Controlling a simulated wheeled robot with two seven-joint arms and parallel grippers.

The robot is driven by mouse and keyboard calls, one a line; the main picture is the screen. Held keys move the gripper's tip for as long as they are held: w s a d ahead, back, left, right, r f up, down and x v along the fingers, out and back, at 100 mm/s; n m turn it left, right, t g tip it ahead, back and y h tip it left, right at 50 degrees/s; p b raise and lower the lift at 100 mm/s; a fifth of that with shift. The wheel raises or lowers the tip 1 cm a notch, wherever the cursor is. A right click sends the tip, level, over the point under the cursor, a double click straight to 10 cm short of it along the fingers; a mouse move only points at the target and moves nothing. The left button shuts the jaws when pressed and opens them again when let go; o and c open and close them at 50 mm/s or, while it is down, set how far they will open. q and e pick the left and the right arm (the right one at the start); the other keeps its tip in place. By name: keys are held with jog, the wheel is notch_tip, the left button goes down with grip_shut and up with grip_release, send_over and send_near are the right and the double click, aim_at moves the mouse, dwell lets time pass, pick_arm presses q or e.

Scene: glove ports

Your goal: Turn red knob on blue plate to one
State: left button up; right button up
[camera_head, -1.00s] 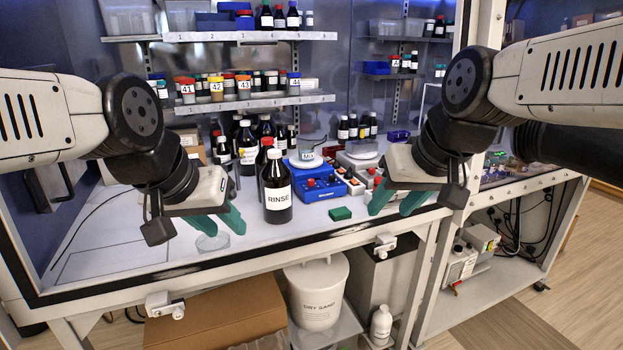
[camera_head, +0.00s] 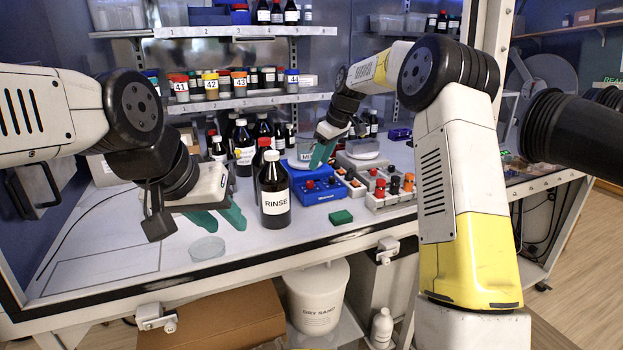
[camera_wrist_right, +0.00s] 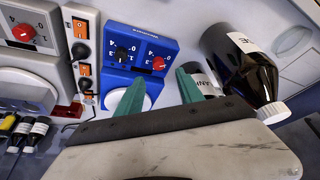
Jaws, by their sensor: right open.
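The blue plate (camera_head: 322,195) is a blue hotplate unit with a white round top, behind and right of the RINSE bottle. Its red knob (camera_head: 309,185) is on the left of its front panel; in the right wrist view, the red knob (camera_wrist_right: 158,63) sits beside a black knob (camera_wrist_right: 122,55), with printed numbers around them. I cannot tell its setting. My right gripper (camera_head: 322,153) is over the back of the unit, open and empty; its fingers (camera_wrist_right: 160,88) point toward the panel without touching the knob. My left gripper (camera_head: 218,217) is open and empty left of the RINSE bottle.
The dark RINSE bottle (camera_head: 274,190) stands close left of the blue unit. A grey unit with red and black knobs (camera_head: 380,190) is to the right. A glass dish (camera_head: 207,248) is near the front edge.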

aim_at(310, 182)
jog(key=x, duration=0.8)
jog(key=shift+w+a+f, duration=0.15)
jog(key=shift+w+f, duration=0.15)
jog(key=shift+c, duration=0.2)
grip_shut()
